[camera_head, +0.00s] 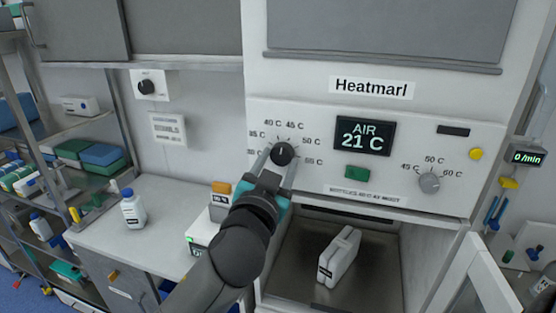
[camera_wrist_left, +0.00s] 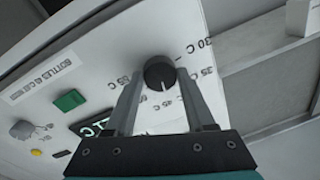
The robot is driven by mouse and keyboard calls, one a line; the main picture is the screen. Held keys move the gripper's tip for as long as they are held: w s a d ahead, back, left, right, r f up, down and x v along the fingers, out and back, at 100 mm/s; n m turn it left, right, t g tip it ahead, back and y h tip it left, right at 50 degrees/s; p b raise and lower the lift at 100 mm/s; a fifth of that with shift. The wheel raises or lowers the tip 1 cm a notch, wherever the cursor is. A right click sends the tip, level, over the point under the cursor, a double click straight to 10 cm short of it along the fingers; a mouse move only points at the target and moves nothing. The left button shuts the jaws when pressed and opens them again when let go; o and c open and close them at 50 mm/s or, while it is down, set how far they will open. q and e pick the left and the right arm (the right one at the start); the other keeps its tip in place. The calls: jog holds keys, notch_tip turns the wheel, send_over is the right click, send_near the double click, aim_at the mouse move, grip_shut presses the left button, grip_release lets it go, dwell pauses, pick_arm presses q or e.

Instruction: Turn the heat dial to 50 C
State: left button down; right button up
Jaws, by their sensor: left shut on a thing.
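The black heat dial (camera_head: 282,153) sits on the white Heatmarl panel. Labels 40 C, 45 C, 50 C and 55 C are readable around it. Its white mark points roughly upward in the head view, near the 40 C and 45 C labels; I cannot tell the exact reading. The dial also shows in the wrist view (camera_wrist_left: 159,71), between my fingers. My left gripper (camera_head: 277,164) reaches up from below and is shut on the dial, one finger at each side. My right gripper is not in view.
A display (camera_head: 363,137) reads AIR 21 C. A green button (camera_head: 355,173), a grey dial (camera_head: 429,182) and a yellow button (camera_head: 475,154) are to the right. A bottle (camera_head: 132,210) stands on the left counter.

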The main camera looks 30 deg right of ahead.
pick_arm(q)
jog(key=m+p, duration=0.1)
jog(key=m, duration=0.5)
jog(key=shift+w+a+h+p, duration=0.1)
jog(key=shift+h+p, duration=0.2)
jog(key=shift+p, duration=0.05)
jog(key=shift+m+p, duration=0.75)
jog(key=shift+m, duration=1.65)
jog(key=shift+c, duration=1.3)
grip_release()
jog(key=shift+a, duration=0.1)
jog(key=b+v, duration=0.2)
jog(key=v, duration=1.3)
jog(key=shift+a, duration=0.15)
jog(key=shift+w, duration=0.15)
